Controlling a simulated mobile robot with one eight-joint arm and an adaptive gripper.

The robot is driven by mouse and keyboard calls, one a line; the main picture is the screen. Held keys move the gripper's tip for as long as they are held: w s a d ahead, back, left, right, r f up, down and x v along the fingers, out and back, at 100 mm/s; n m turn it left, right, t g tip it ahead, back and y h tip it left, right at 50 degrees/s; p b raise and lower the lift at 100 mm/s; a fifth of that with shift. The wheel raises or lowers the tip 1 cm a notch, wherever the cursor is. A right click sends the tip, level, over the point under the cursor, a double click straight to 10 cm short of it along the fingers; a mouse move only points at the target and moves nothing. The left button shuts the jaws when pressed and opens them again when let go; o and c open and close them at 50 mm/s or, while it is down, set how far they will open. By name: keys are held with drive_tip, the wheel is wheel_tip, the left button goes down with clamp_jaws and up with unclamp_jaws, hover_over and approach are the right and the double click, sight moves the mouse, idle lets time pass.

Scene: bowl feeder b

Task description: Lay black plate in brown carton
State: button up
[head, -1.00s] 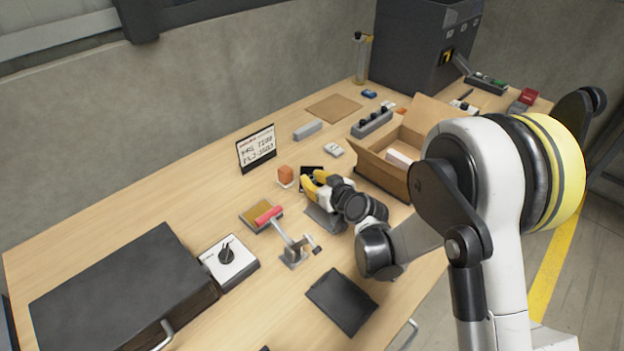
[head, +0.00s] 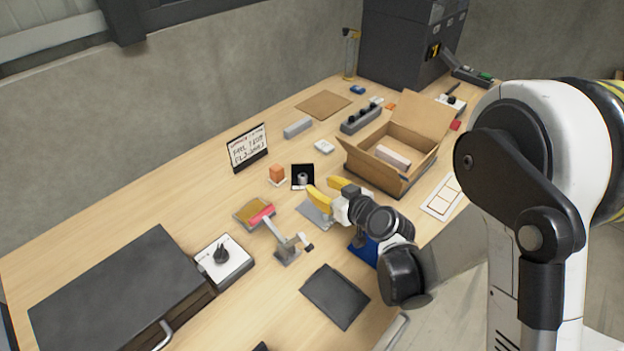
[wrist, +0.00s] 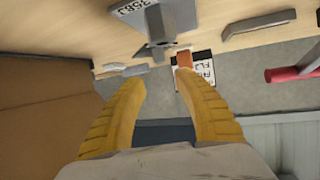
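A dark, flat, near-black plate (head: 335,297) lies on the table near its front edge. A smaller black square (head: 302,170) with a grey cylinder on it lies farther back; I cannot tell which one the task names. The brown carton (head: 372,177) stands open at the right with a pale block (head: 393,157) inside. My gripper (head: 325,187) is between the small black square and the carton, its yellow fingers apart and empty. In the wrist view the open fingers (wrist: 162,82) have nothing between them, and a brown wall, likely the carton (wrist: 45,120), fills the left side.
A blue object (head: 363,249) is partly behind my wrist.

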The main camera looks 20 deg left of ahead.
drive_tip(key=shift+s+d+r, duration=0.15)
drive_tip(key=shift+s+d, duration=0.35)
drive_tip(key=shift+d, duration=0.05)
drive_tip(key=shift+w+d+r, duration=0.15)
drive_tip(key=shift+d+r, duration=0.15)
drive_tip(key=s+d+r+m+h, duration=0.2)
drive_tip(key=s+d+r, duration=0.1)
drive_tip(key=d, duration=0.5)
drive_tip(key=s+d+r+m+h, duration=0.2)
drive_tip(key=s+d+r+h, duration=0.1)
drive_tip(key=d, duration=0.6)
drive_tip(key=s+d+r+m+h, duration=0.2)
drive_tip(key=d+r, duration=0.3)
drive_tip(key=d, duration=0.4)
drive_tip(key=shift+s+d+r+m+h, duration=0.2)
drive_tip(key=shift+s+r+m+h, duration=0.15)
drive_tip(key=shift+s+m, duration=0.25)
drive_tip(key=shift+o, duration=1.1)
drive_tip(key=s+d+m+g+h, duration=0.1)
drive_tip(key=s+d+m+h, duration=0.2)
drive_tip(key=s+d, duration=0.6)
drive_tip(key=shift+s+d, duration=0.15)
drive_tip(key=shift+d, duration=0.15)
